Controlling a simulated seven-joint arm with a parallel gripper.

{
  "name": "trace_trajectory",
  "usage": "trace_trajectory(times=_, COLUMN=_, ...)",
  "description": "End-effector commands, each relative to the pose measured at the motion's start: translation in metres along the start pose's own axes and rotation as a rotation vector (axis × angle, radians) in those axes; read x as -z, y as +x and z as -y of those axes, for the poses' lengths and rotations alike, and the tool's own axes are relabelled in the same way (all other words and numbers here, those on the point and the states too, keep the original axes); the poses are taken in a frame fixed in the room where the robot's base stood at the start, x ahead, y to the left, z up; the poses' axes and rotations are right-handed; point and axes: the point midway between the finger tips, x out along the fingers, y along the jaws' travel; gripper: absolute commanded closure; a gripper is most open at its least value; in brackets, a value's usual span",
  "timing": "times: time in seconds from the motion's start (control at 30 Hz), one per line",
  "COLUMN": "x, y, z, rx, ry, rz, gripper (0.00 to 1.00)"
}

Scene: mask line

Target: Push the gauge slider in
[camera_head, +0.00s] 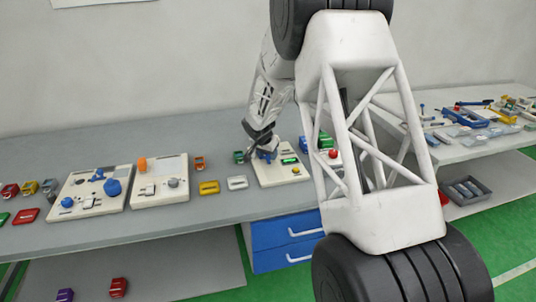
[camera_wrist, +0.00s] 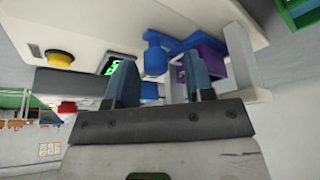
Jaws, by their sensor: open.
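The pale panel (camera_head: 266,179) with the gauge stands at the middle of the bench. A lit green display (camera_head: 290,161) is on it. In the wrist view the panel (camera_wrist: 95,25) shows tilted, with the green display (camera_wrist: 111,62), a yellow button (camera_wrist: 60,59) and a blue gauge part (camera_wrist: 156,55), which I take for the slider. A purple block (camera_wrist: 209,60) sits beside the blue part. My gripper (camera_wrist: 159,68) is open, its fingertips close to the panel. The blue part shows between the fingers; I cannot tell whether they touch it. In the head view my gripper (camera_head: 264,146) partly hides the gauge.
A yellow block (camera_head: 209,187) and a white block (camera_head: 237,182) lie just left of the gauge panel. A red button (camera_head: 333,153) is to its right. My arm hides part of the bench.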

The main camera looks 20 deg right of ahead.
Motion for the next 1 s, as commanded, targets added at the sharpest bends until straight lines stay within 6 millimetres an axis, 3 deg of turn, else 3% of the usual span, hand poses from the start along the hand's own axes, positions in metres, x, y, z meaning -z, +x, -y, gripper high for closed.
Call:
trace_trajectory(times=0.63, x=0.0, y=-0.065, z=0.001, rx=0.001, ry=0.0, rz=-0.001, gripper=0.52)
trace_trajectory(times=1.0, x=0.0, y=-0.075, z=0.0, rx=0.001, ry=-0.001, rz=-0.001, gripper=0.52)
